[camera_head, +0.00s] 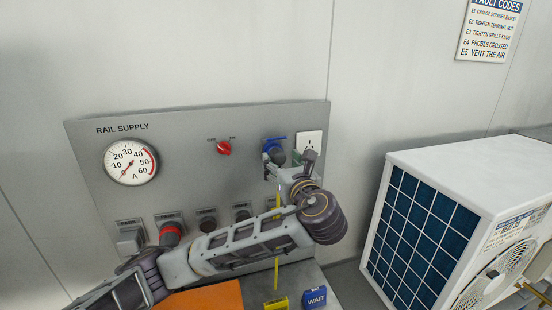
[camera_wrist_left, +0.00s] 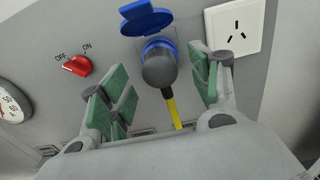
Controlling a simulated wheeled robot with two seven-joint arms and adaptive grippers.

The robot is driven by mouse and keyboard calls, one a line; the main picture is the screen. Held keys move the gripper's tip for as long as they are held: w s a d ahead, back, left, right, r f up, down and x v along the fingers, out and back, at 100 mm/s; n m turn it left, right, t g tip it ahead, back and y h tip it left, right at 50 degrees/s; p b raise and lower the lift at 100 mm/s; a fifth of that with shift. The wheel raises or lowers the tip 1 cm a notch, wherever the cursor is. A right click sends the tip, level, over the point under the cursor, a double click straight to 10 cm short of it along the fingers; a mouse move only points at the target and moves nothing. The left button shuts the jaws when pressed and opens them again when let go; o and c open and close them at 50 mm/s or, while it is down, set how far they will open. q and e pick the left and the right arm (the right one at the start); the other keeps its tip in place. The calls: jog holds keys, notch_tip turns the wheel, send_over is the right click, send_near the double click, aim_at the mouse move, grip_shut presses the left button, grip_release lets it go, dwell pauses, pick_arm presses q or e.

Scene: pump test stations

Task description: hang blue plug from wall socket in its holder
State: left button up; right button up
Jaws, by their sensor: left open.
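The blue plug (camera_wrist_left: 160,69), with a dark grey rounded body and a yellow cable, sits in the blue wall socket (camera_wrist_left: 158,44) under its raised blue lid. In the head view the plug (camera_head: 277,156) is partly hidden by my left gripper (camera_head: 287,162). In the left wrist view my left gripper (camera_wrist_left: 160,88) is open, with green-padded fingers on either side of the plug and gaps to it. Several labelled holders sit along the panel's lower edge, including a dark one (camera_head: 207,221); my arm partly hides the row. Which is the blue plug's holder cannot be told.
A red plug (camera_head: 170,232) sits in one holder. A white outlet (camera_head: 311,141) is right of the socket, a red rotary switch (camera_head: 223,147) and a gauge (camera_head: 131,161) left. The yellow cable (camera_head: 276,271) hangs down. A white unit (camera_head: 470,180) stands at right.

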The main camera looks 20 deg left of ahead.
aim_at(280, 160)
pick_arm(q)
jog(key=shift+w+a, duration=0.25)
jog(key=shift+w, duration=0.1)
jog(key=shift+p+x, duration=0.55)
jog(key=shift+x, duration=1.5)
jog(key=shift+p, duration=0.7)
jog(key=shift+p, duration=0.55)
